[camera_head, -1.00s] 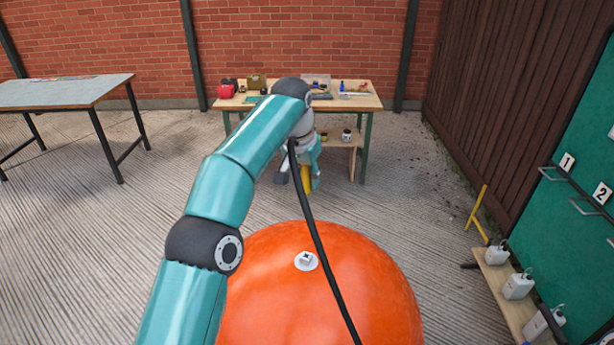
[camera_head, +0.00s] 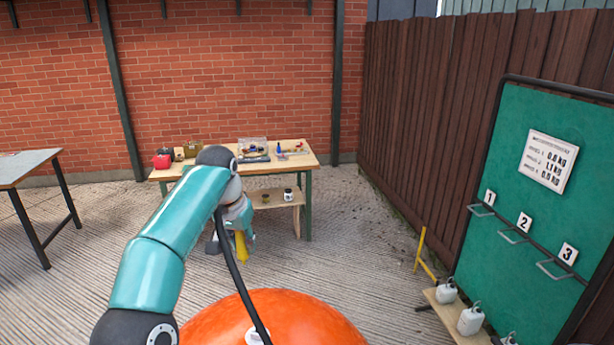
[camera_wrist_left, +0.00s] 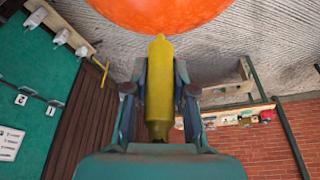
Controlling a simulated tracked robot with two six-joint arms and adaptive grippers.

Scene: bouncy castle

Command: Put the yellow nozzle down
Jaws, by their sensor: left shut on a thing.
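The yellow nozzle (camera_wrist_left: 159,85) is held lengthwise between the fingers of my left gripper (camera_wrist_left: 160,100) in the left wrist view. Its narrower tip points towards the orange ball. In the head view the nozzle (camera_head: 241,247) hangs below my left gripper (camera_head: 232,240), above the ground and beyond the ball. The gripper is shut on it, partly hidden behind my own wrist and the dark cable. My right gripper is in neither view.
The large orange ball (camera_head: 290,320) lies in front. A wooden workbench (camera_head: 312,158) with several small items stands at the brick wall. A green board (camera_head: 535,130) with numbered hooks is on the right, with white jugs (camera_head: 470,320) below it. Another table (camera_head: 25,165) stands left.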

